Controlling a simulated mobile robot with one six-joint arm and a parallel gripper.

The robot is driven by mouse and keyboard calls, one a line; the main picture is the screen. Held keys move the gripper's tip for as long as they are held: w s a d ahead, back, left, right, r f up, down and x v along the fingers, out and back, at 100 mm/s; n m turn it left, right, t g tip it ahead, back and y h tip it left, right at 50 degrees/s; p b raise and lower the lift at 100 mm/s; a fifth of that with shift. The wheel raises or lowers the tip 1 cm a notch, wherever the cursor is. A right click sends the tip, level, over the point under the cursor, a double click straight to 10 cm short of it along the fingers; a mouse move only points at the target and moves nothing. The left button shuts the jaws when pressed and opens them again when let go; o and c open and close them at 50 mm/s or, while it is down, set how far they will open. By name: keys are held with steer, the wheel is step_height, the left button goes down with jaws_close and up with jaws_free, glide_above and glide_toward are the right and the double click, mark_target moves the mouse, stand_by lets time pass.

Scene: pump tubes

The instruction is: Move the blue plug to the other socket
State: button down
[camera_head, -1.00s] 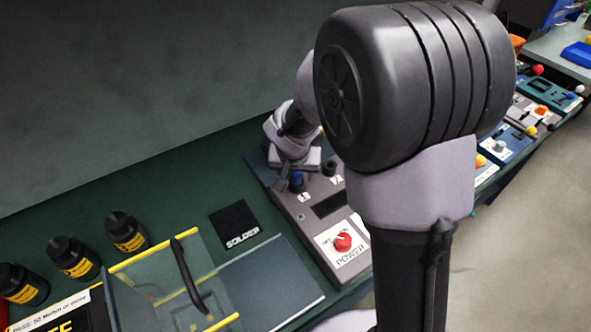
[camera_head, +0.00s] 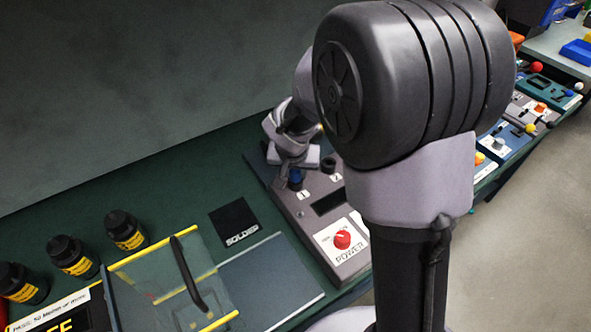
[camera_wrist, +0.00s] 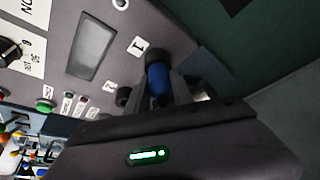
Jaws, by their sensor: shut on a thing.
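The blue plug (camera_wrist: 158,79) is between the two fingers of my gripper (camera_wrist: 162,92) in the wrist view, and the fingers are shut on it. In the head view the blue plug (camera_head: 295,175) stands at the socket labelled 1 on the grey power box (camera_head: 290,206). My gripper (camera_head: 291,172) is at the plug there, partly hidden by my wrist. Whether the plug is fully seated cannot be told. The other socket (camera_head: 328,164), dark and round by label 2, sits to the right; it also shows in the wrist view (camera_wrist: 124,96).
The box carries a dark display (camera_head: 330,202) and a red POWER knob (camera_head: 342,240). A black SOLDER pad (camera_head: 234,222), a clear-lidded case with a handle (camera_head: 188,274) and several black bottles (camera_head: 125,230) stand to the left. A wall rises behind the bench.

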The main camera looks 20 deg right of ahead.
steer(key=shift+r, duration=0.15)
steer(key=shift+r+p, duration=0.3)
steer(key=shift+r, duration=0.2)
steer(key=shift+r+p, duration=1.45)
steer(key=shift+r, duration=0.7)
